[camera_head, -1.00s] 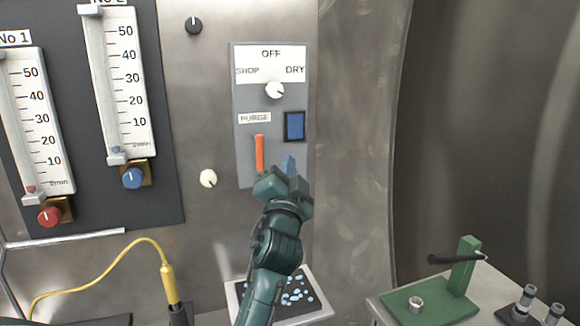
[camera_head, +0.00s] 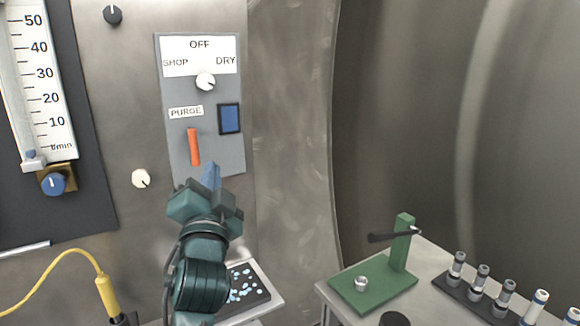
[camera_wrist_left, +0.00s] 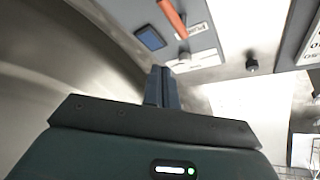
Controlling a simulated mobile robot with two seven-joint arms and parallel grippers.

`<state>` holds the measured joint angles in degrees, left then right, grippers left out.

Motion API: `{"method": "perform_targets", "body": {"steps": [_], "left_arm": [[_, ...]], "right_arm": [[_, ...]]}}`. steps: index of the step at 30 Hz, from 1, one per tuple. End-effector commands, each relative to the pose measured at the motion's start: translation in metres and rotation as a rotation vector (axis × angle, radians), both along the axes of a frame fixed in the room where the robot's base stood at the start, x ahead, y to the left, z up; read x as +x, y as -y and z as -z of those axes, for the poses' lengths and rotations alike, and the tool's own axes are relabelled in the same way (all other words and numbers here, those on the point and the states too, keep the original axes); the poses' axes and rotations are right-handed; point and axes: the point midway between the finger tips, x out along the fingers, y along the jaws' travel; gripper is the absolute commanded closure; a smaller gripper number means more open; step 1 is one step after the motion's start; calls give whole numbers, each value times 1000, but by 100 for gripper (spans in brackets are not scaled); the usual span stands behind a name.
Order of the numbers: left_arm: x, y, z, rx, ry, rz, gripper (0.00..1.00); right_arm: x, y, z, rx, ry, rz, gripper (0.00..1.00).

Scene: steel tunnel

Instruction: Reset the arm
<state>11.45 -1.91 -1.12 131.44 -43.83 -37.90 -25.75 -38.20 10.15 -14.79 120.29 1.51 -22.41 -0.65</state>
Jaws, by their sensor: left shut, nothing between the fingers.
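My left gripper (camera_head: 211,177) is in front of the lower part of the grey control panel (camera_head: 204,112) on the steel wall. Its fingers are together with nothing between them. They point at the panel, just below the orange purge lever (camera_head: 194,147). In the left wrist view the shut fingers (camera_wrist_left: 161,80) reach toward the panel, and the orange lever (camera_wrist_left: 172,17) shows beyond them, apart from them. The panel has a white selector knob (camera_head: 206,82) and a blue square (camera_head: 229,118). My right gripper is not in view.
A flow gauge (camera_head: 40,85) with a blue knob (camera_head: 53,183) is at left, above a yellow cable (camera_head: 72,254). A green press stand (camera_head: 373,285) and a vial rack (camera_head: 478,306) stand at right.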

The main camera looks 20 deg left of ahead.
Motion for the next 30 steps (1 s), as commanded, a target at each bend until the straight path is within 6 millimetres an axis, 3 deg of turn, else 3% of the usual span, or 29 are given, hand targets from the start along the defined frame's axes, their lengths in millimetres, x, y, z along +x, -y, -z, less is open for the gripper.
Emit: {"method": "perform_targets", "body": {"steps": [4,7,10,13,17,21,25,30], "left_arm": [[3,3,9,-8,-18,21,100],[9,16,43,-47,-79,96,100],[12,39,102,-133,-186,218,100],[0,65,175,-267,-317,345,100],[-37,98,261,-477,-482,467,100],[-96,126,338,-720,-646,534,100],[-146,144,382,-902,-752,545,100],[-181,154,406,-1022,-815,538,100]], "right_arm": [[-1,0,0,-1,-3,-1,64],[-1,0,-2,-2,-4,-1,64],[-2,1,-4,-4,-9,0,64],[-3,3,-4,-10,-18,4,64],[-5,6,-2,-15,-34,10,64],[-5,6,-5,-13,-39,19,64],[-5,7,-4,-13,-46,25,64],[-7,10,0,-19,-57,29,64]]}}
